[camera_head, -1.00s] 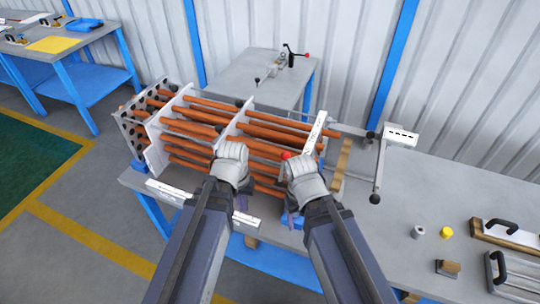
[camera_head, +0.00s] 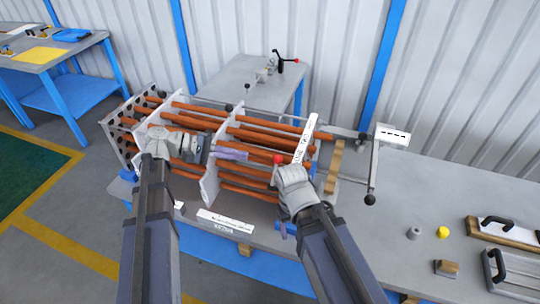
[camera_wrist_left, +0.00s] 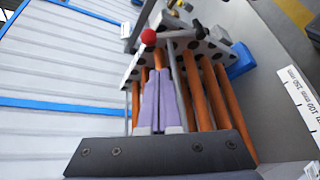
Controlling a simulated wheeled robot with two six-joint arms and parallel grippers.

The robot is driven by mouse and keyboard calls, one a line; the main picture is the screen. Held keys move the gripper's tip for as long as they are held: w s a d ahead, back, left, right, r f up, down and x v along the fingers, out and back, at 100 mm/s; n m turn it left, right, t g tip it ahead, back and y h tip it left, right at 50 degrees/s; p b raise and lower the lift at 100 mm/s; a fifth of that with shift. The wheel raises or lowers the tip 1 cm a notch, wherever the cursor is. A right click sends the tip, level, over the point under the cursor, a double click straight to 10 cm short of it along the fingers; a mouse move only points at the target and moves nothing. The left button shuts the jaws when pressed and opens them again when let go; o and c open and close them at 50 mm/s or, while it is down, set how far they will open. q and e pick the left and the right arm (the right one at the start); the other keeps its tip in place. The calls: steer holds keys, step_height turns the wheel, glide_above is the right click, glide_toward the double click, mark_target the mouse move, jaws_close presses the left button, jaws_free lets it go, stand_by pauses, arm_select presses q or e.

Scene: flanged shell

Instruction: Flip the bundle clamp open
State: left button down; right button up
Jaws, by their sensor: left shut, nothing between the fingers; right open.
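The tube bundle, several orange-brown tubes through pale plates, lies on the table. A red ball knob (camera_head: 278,159), which seems to belong to the bundle clamp, shows at its right part, beside a white marked bar (camera_head: 304,140). In the left wrist view the red knob (camera_wrist_left: 148,36) sits beyond my fingers, near grey rods. My left gripper (camera_head: 246,155) is shut and empty, its purple fingers (camera_wrist_left: 160,105) pressed together over the tubes, pointing right towards the knob but apart from it. My right gripper (camera_head: 284,228) is open at the bundle's front right; its fingers are mostly hidden.
A grey frame with a white label box (camera_head: 392,135) stands right of the bundle, near a wooden block (camera_head: 335,165). A marked white strip (camera_head: 225,221) lies in front. Small parts and handled plates (camera_head: 508,235) lie further right. A smaller table (camera_head: 235,80) stands behind.

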mark_target(275, 172)
arm_select(q)
steer(key=shift+w+a+r+h, duration=0.15)
steer(key=shift+r+h, duration=0.25)
steer(key=shift+r, duration=0.2)
steer(key=shift+b+x, duration=1.35)
steer(key=shift+x, duration=3.7)
arm_select(e)
steer(key=shift+f, duration=1.35)
